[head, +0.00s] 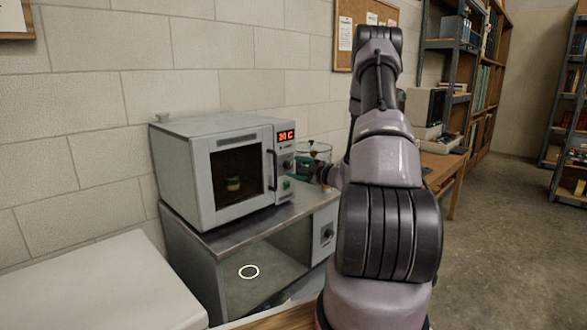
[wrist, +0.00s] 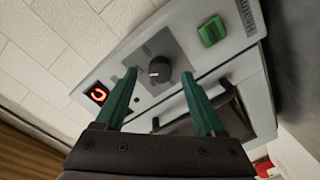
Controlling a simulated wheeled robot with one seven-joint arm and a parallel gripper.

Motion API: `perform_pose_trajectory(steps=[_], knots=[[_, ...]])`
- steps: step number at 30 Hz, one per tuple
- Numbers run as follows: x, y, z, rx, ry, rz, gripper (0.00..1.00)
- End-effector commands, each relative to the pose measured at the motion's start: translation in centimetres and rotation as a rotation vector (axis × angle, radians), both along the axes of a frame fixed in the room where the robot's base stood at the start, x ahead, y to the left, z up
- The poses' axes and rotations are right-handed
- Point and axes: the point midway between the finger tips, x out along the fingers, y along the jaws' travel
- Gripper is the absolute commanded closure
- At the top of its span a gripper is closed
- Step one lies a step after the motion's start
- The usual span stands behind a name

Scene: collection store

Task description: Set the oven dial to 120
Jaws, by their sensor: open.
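The grey oven (head: 190,180) stands on a metal bench against the wall, its door shut. Its black dial (wrist: 160,69) is on the front control panel, between a lit orange display (wrist: 97,95) and a green switch (wrist: 212,31). The display also shows in the head view (head: 286,135), too small to read surely. My gripper (wrist: 159,77) is open and empty. In the wrist view its two green fingers lie on either side of the dial, which sits beyond and between the tips; I cannot tell whether they touch it. In the head view my gripper (head: 299,168) is at the panel.
A dark door handle (head: 271,170) stands out beside the panel. A small jar (head: 233,184) shows through the oven window. A clear glass vessel (head: 314,152) stands behind my gripper. Under the oven is an open bay with a white ring (head: 248,272). The floor at right is clear.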

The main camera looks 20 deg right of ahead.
Motion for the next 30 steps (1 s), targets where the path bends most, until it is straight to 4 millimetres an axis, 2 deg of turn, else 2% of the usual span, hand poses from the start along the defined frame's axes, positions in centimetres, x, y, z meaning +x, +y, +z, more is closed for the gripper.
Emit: perform_pose_trajectory(steps=[6, 12, 18, 30], knots=[[-4.3, -1.8, 0.2, 0.002, 0.003, -0.005, 0.29], [-7.2, -2.9, 0.3, 0.001, 0.003, -0.003, 0.29], [-8.3, -3.3, 0.4, 0.0, 0.002, -0.002, 0.29], [-8.3, -3.3, 0.3, 0.0, 0.002, -0.002, 0.29]])
